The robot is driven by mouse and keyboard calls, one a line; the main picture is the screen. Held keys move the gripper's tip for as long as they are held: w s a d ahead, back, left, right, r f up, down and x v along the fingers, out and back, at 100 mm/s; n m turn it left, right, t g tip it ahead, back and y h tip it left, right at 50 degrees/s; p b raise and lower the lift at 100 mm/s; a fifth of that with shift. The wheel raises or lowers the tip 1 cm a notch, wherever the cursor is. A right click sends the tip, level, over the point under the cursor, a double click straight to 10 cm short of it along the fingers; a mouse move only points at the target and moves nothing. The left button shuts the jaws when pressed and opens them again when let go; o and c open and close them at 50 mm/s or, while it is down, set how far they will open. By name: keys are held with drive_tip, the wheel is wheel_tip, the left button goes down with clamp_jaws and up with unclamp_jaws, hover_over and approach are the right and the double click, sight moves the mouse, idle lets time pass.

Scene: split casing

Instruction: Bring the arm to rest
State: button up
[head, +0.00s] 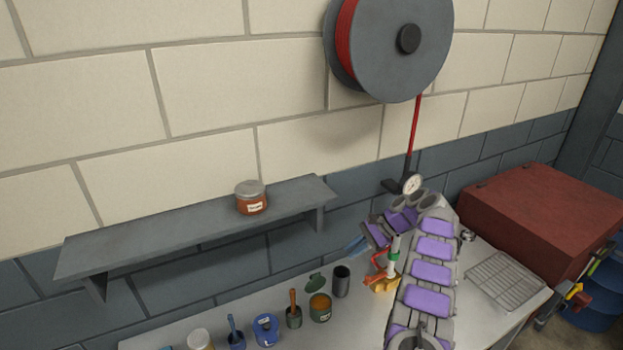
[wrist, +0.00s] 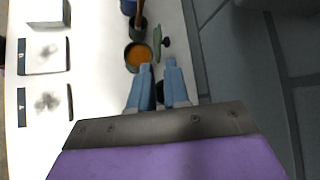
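My gripper (head: 356,245) shows in the head view above the bench, left of my purple and grey arm. In the wrist view its two blue fingers (wrist: 158,66) stand a little apart. A dark round thing shows through the gap behind them, probably the dark cup (head: 341,281). No thing is visibly held. An open jar of orange stuff (head: 320,307) stands on the bench below and left of the gripper. It also shows just beyond the fingertips in the wrist view (wrist: 138,56). A green lid (wrist: 157,42) is beside it.
A shelf (head: 150,236) on the wall holds a lidded jar (head: 251,197). A hose reel (head: 390,45) hangs above, its red hose ending at a gauge (head: 411,183). A red box (head: 535,215) and wire rack (head: 504,281) are right. Small pots line the bench front.

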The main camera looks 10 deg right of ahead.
drive_tip(key=s+a+r+n+g+h+b, duration=0.15)
drive_tip(key=s+a+r+n+b, duration=0.3)
drive_tip(key=s+a+r, duration=0.65)
drive_tip(key=s+a+r+n+h+b, duration=0.2)
drive_tip(key=s+a, duration=0.3)
drive_tip(key=s, duration=0.4)
drive_tip(key=s+d+f+n+h+b, duration=0.1)
drive_tip(key=s+f+n+h, duration=0.1)
drive_tip(key=s, duration=0.9)
drive_tip(key=s+d+f+n+h+b, duration=0.2)
drive_tip(key=s+f, duration=0.2)
drive_tip(key=s, duration=0.7)
drive_tip(key=s+d+f+n+h+b, duration=0.2)
drive_tip(key=s+f, duration=0.1)
drive_tip(key=s, duration=0.7)
drive_tip(key=shift+s+f, duration=0.25)
drive_tip(key=shift+s, duration=0.15)
